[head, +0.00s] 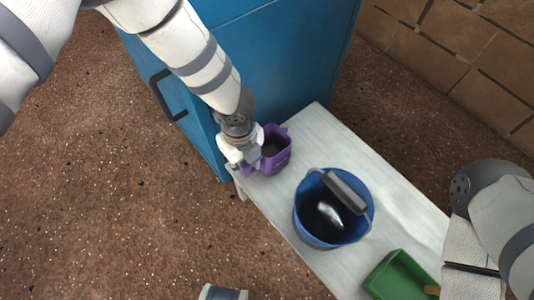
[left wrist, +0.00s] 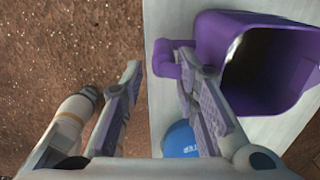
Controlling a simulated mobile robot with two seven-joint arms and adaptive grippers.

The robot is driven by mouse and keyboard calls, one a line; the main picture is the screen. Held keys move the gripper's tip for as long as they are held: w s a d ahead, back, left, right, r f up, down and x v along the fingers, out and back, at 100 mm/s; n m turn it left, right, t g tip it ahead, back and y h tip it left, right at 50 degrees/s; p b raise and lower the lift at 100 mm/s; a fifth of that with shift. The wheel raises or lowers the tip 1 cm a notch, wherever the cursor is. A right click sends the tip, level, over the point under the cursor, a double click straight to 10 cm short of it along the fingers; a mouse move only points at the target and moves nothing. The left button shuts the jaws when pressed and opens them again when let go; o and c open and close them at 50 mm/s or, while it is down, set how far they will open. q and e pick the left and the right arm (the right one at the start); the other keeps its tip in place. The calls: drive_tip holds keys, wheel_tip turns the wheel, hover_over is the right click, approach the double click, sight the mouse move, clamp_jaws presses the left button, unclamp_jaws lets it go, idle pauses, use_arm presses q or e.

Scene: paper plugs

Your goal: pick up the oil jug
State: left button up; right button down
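The oil jug, a purple open-topped container (head: 277,155), stands at the far left end of the white bench. It also shows in the left wrist view (left wrist: 222,36), its handle (left wrist: 164,62) pointing left. My left gripper (head: 250,164) is at the jug's handle side. In the left wrist view its two fingers (left wrist: 160,90) are apart, with the handle between them. The right finger is close to the handle and the jug's body; I cannot tell whether it touches. My right arm shows at the right edge of the head view, but its gripper is not visible.
A blue bucket (head: 304,216) with a grey-gripped handle stands mid-bench, near the jug. A green tray (head: 396,277) is at the bench's near end. A blue cabinet (head: 285,45) stands behind the white bench (head: 400,205). The brown floor at left is clear.

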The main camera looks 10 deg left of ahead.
use_arm(q)
drive_tip(key=f, duration=0.1)
drive_tip(key=f+b, duration=0.1)
drive_tip(key=f, duration=0.3)
drive_tip(key=shift+w+a+f+b, duration=0.1)
drive_tip(key=shift+w+a+b, duration=0.05)
drive_tip(key=shift+w+b, duration=0.2)
clamp_jaws()
